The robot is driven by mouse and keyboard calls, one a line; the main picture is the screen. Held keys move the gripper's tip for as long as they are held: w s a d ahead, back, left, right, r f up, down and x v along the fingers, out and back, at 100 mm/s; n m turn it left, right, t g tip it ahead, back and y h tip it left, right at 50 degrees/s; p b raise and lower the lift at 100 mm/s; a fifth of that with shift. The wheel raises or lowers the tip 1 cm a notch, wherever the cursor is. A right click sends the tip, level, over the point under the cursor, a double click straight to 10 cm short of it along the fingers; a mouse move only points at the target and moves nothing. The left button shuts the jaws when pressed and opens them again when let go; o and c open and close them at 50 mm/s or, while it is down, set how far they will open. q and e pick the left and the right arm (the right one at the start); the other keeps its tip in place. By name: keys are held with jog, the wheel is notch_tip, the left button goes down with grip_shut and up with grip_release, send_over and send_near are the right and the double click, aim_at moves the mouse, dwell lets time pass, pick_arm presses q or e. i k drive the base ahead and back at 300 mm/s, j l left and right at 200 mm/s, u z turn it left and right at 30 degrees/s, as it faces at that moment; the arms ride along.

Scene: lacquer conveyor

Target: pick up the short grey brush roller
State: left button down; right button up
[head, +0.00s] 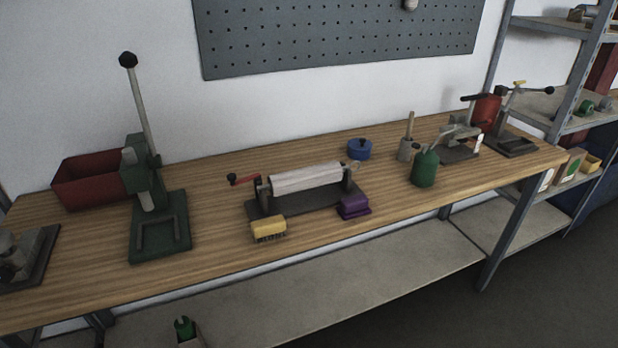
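I cannot tell whether this is the short grey brush roller; no other grey brush roller is clearly recognisable. Neither of my grippers shows in the head view.
A yellow brush (268,227) and a purple block (354,206) sit by the stand's front. A green lever press (160,228) and red bin (92,178) stand left. A blue pot (359,149) and green bottle (425,168) stand right. Bare wood (215,262) lies in front.

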aim_at(286, 183)
jog(key=i+l+u, duration=0.2)
jog(key=l, duration=0.4)
jog(key=i+l+u, duration=0.15)
jog(key=l, duration=0.5)
jog(key=i+l+u, duration=0.2)
jog(key=l, duration=0.5)
jog(key=i+l+u, duration=0.15)
jog(key=l, duration=0.55)
jog(key=l+u, duration=0.2)
jog(key=l, duration=0.5)
jog(key=i, duration=0.05)
